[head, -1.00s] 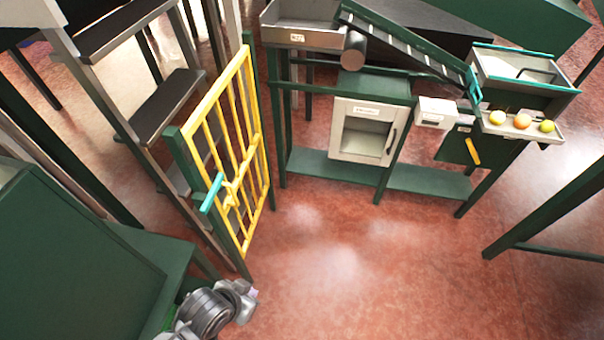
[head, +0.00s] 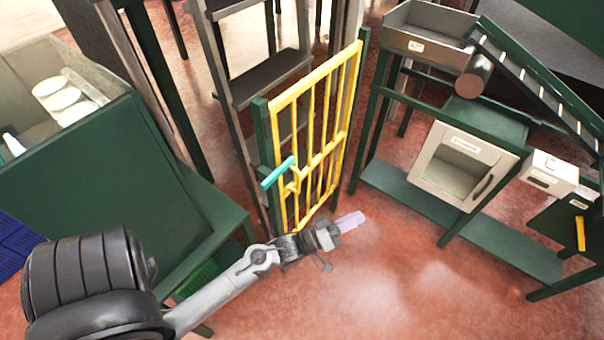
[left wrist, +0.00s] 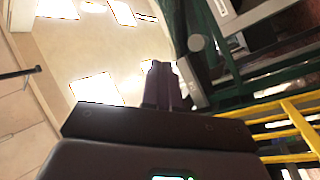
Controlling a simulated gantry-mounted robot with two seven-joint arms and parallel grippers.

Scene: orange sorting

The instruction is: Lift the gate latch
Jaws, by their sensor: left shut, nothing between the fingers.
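The yellow barred gate (head: 333,125) stands between green posts in the middle of the head view. Its latch has a teal handle (head: 277,173) at the gate's left edge, beside the green post, tilted up to the right. My left gripper (head: 350,221) is shut and empty, below and to the right of the latch, in front of the gate's lower end and apart from the handle. In the left wrist view the closed fingers (left wrist: 161,85) show, with yellow gate bars (left wrist: 292,125) at the right. The latch handle is not seen there. My right gripper is not in view.
A green panel with a bin of white items (head: 65,105) stands at the left. A dark stepped rack (head: 262,78) is behind the gate. A white cabinet (head: 463,165) on a green bench stands at the right. The red floor in front is clear.

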